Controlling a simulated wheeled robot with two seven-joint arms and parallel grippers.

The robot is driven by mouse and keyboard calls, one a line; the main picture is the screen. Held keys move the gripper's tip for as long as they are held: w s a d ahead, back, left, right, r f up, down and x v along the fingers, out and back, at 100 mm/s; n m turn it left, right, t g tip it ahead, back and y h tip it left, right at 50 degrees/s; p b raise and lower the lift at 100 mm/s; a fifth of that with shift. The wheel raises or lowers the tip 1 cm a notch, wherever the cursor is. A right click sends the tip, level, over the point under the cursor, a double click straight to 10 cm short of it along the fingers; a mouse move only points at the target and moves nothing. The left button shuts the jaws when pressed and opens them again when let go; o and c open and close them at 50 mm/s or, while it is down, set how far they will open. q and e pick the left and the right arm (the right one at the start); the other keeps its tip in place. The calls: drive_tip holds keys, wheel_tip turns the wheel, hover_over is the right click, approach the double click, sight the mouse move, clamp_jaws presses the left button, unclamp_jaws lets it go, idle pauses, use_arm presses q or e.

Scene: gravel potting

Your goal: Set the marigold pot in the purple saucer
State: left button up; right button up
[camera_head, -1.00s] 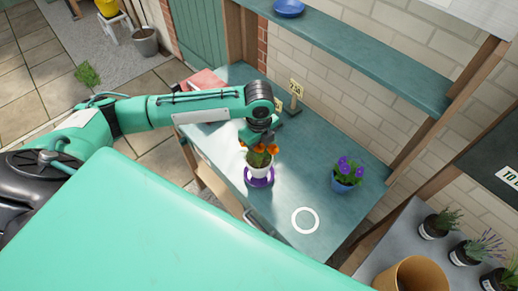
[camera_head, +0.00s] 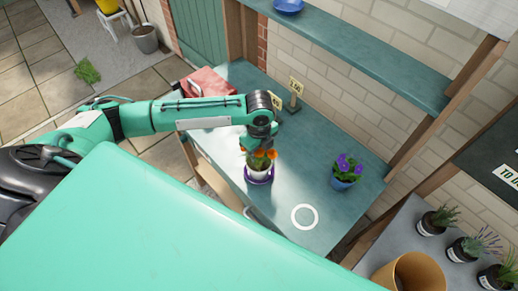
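The marigold pot (camera_head: 259,170) is white with orange flowers and green leaves, on the teal table in the head view. It appears within the rim of the purple saucer (camera_head: 260,181), whose near edge shows below it. I cannot tell whether its base touches the saucer. My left gripper (camera_head: 258,148) points down at the flowers from above and partly covers them. Its fingertips are hidden or too small to read, so I cannot tell whether it grips the pot. My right gripper is not in view.
A blue pot with purple flowers (camera_head: 343,174) stands to the right. Price signs (camera_head: 295,91) stand behind my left arm. A red box (camera_head: 202,83) lies at the table's left end. A shelf (camera_head: 360,52) runs above the back.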

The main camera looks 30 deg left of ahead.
use_arm(q)
wheel_tip(320, 180, up, 11)
drive_tip(key=b, duration=0.4)
drive_tip(key=shift+r, duration=0.85)
